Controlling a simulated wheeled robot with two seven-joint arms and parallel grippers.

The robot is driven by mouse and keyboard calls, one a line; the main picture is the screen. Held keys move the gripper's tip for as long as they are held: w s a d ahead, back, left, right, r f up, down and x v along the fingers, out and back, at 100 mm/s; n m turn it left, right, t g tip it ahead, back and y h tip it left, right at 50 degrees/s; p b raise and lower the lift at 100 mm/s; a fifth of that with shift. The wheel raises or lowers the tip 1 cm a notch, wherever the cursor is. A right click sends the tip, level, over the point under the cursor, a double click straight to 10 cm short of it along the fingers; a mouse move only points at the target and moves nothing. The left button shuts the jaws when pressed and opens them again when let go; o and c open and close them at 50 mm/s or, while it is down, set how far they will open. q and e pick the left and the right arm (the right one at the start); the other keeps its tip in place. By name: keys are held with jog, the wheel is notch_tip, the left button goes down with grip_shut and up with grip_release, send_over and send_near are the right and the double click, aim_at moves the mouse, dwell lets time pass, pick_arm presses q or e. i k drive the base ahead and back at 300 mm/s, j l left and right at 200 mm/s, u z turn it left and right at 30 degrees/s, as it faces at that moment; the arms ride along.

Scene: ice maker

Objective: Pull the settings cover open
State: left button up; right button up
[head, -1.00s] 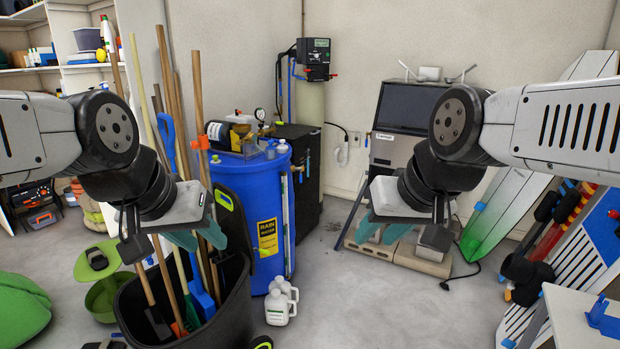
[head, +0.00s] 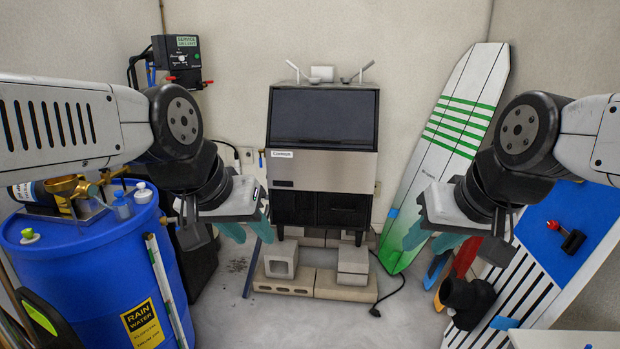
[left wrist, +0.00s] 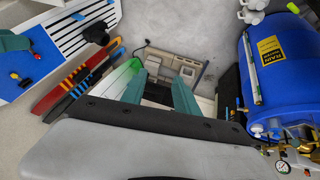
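The ice maker (head: 322,150) stands ahead against the back wall, in the middle of the head view. It has a dark sloped front door (head: 322,115), a silver band (head: 335,172) with a small label, and black lower panels (head: 342,209). I cannot tell which part is the settings cover. My left gripper (head: 247,232) is open and empty, left of the ice maker in the picture and nearer to me. Its two teal fingers show apart in the left wrist view (left wrist: 160,93). My right gripper (head: 431,240) is open and empty, to the right. Neither touches the ice maker.
The machine stands on concrete blocks (head: 283,260), with a black cable (head: 385,297) on the floor. A blue rain barrel (head: 75,270) is close at left.

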aim_at(158, 44)
jog(key=i+u, duration=0.4)
jog(key=i, duration=0.15)
jog(key=i+u, duration=0.35)
jog(key=i, duration=0.2)
jog(key=i+l+u, duration=0.4)
jog(key=i, duration=0.15)
